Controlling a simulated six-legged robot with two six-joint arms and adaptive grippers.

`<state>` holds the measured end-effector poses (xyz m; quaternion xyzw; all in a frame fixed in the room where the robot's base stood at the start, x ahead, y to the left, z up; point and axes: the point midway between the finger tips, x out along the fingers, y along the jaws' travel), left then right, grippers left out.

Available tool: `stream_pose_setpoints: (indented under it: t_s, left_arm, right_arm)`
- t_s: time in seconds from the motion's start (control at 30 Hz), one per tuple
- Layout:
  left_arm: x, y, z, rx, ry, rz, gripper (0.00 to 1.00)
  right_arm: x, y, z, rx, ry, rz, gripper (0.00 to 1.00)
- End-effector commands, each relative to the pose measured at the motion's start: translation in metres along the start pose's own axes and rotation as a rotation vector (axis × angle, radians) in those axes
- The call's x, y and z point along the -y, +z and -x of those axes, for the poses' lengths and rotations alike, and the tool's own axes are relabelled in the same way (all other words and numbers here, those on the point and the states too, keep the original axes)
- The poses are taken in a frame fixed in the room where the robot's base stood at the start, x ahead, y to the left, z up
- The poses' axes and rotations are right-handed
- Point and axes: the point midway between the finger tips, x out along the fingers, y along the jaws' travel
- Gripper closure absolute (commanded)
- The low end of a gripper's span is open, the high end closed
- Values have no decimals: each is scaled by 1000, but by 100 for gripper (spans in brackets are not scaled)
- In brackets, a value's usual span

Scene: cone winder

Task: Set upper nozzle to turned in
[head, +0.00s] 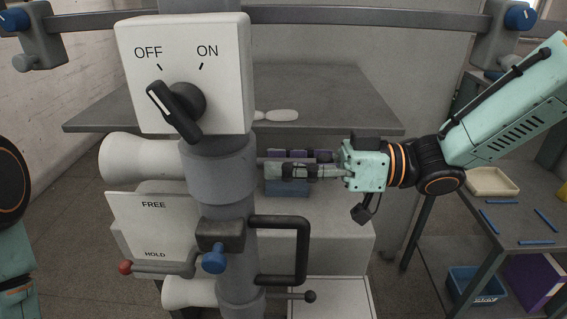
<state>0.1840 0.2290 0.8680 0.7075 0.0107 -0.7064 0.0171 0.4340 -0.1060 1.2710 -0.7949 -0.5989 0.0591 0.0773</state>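A thin grey rod (262,161) sticks out to the right from the grey column (222,180), level with the upper white cone (140,160); I cannot tell for certain that it is the upper nozzle. My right gripper (285,164) reaches in from the right, its fingers pointing left at the column. The fingers lie along the rod and hide most of it. I cannot tell whether they press on it. My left gripper is out of view; only part of my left arm shows at the left edge.
A white switch box with a black knob (178,108) stands above the rod, its pointer toward OFF. A FREE/HOLD plate (150,232), a black handle (303,250) and a lower black-ended lever (310,296) are below. A grey table (330,95) lies behind, a side bench (510,215) at right.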

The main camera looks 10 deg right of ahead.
Motion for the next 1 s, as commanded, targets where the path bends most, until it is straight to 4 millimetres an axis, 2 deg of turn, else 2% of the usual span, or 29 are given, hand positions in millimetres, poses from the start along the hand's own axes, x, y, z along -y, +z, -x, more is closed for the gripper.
stream_pose_setpoints:
  t_s: [0.4,0.83,1.0]
  left_arm:
    - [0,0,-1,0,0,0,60]
    - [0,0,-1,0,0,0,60]
    - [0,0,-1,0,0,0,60]
  right_arm:
    - [0,0,-4,-1,1,1,64]
    - [0,0,-4,0,1,1,100]
    - [0,0,-4,0,2,1,100]
